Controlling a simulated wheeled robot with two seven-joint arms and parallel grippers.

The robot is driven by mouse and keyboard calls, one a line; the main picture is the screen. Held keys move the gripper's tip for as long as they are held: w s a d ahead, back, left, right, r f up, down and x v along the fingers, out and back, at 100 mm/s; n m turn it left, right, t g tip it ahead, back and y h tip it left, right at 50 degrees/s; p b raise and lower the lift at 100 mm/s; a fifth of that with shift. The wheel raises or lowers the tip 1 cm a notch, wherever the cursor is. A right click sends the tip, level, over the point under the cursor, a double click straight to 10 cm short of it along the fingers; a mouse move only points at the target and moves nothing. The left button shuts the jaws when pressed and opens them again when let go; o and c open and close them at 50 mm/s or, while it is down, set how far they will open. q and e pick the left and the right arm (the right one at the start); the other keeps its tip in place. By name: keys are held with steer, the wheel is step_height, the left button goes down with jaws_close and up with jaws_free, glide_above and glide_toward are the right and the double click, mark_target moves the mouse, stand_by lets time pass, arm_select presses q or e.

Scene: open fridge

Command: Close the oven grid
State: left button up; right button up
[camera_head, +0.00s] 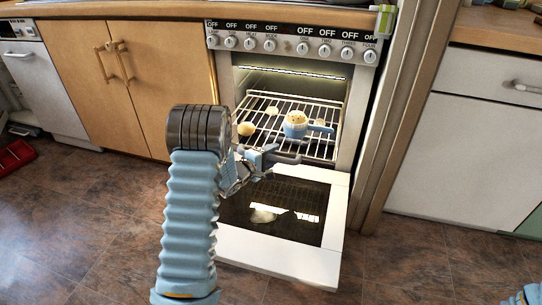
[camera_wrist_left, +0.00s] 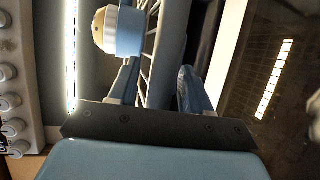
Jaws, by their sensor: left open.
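The oven grid (camera_head: 330,108) is a wire rack inside the lit oven, pulled partly out over the lowered oven door. Its bars and front edge also show in the wrist view (camera_wrist_left: 152,70). My left gripper (camera_head: 270,158) is at the left part of the grid's front edge. In the wrist view its two fingers (camera_wrist_left: 157,85) are apart, with the grid's front edge showing between them; I cannot tell whether they touch it. My arm hides the grid's front left corner.
A small blue pan with food (camera_head: 295,127) and yellowish pieces (camera_head: 246,128) rest on the grid.

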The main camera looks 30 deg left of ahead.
arm_select(q)
jaws_close()
